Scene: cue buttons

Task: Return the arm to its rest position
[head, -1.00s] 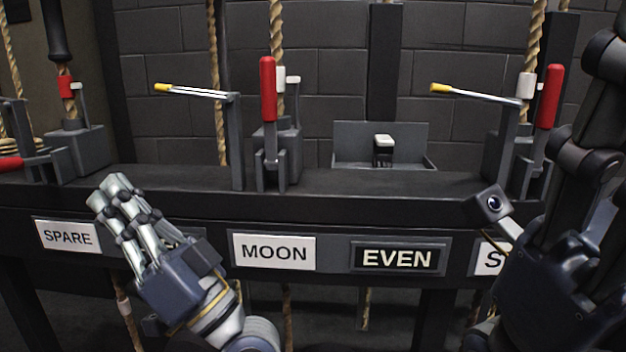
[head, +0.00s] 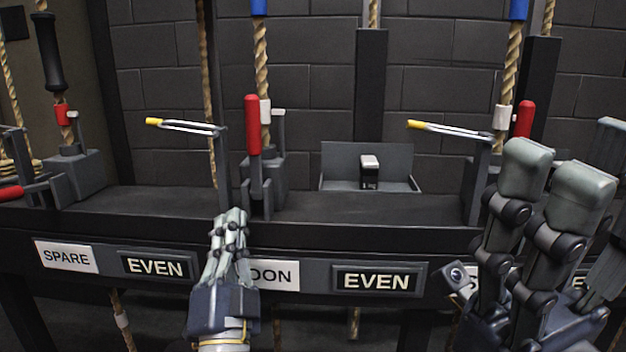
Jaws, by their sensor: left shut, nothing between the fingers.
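My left gripper (head: 230,217) is shut and empty, its fingers pointing up at the front edge of the dark beam. It covers the first letter of the MOON label (head: 275,275). The red-handled lever (head: 253,125) stands upright just behind and above it, apart from the fingertips as far as I can tell. My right gripper (head: 556,168) is large and close at the right edge, fingers pointing up, partly cut off by the frame. It hides part of the beam and labels there.
The beam (head: 400,208) carries a white-topped switch (head: 369,170) in a grey tray, yellow-tipped rods (head: 185,125) and a second red lever (head: 525,118). Ropes hang behind. A SPARE label (head: 66,255) and EVEN displays (head: 155,266) line the front. The beam's middle top is clear.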

